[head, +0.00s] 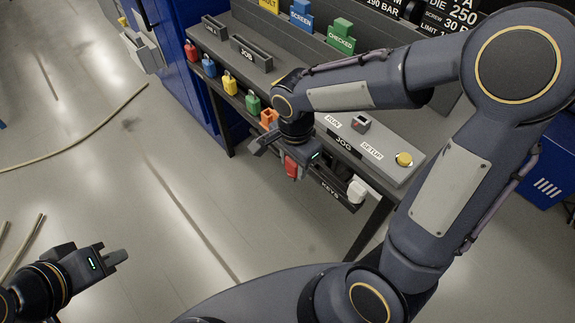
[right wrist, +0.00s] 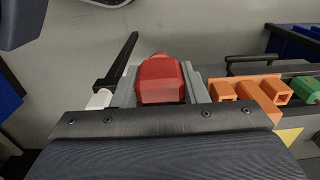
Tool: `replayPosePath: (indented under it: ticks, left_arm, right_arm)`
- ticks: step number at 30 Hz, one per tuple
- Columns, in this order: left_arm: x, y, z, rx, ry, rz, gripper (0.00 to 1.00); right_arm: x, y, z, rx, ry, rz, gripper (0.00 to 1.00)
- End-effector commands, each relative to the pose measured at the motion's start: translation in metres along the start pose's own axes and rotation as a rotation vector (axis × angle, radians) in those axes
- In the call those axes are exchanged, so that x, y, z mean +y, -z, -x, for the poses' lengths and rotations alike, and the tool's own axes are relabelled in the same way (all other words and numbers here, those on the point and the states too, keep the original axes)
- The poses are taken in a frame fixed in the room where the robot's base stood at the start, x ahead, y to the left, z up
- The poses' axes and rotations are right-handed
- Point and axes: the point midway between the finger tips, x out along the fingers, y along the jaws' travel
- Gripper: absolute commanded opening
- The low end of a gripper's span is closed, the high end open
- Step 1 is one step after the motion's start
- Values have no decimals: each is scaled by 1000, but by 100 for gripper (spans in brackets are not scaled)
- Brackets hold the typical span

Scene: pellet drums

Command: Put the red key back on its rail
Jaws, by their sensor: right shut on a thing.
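The red key (head: 291,168) is in my right gripper (head: 289,155), just off the console's front edge. In the right wrist view the red key (right wrist: 162,80) sits between the two grey fingers, which are shut on it. The key rail, marked KEYS (head: 330,190), runs under the console edge, partly hidden by my right arm. In the right wrist view a black bar (right wrist: 115,65) shows left of the key. I cannot tell whether the key touches the rail. My left gripper (head: 115,257) is low at the left, away from the console; its finger gap is unclear.
An orange key (head: 268,118) and a green one (head: 252,103) hang left of my right gripper. Yellow (head: 229,82), blue (head: 208,65) and another red piece (head: 190,50) hang farther along. A white piece (head: 356,188) hangs to the right.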

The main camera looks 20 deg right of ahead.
Motion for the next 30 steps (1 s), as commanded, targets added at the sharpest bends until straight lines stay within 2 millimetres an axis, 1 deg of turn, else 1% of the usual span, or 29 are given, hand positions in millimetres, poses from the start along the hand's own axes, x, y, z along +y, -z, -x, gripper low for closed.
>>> replayPosePath:
  ticks: [3,24,27,30]
  left_arm:
    - [0,0,-1,0,0,0,0]
    - [-1,-1,-2,0,0,0,0]
    - [-5,-6,-11,0,0,0,0]
    - [-7,-8,-15,0,0,0,0]
  right_arm:
    - [0,15,-2,0,1,-4,13]
    - [0,98,-12,0,1,-3,13]
    - [0,98,-25,0,0,1,13]
    - [0,98,-31,0,1,1,13]
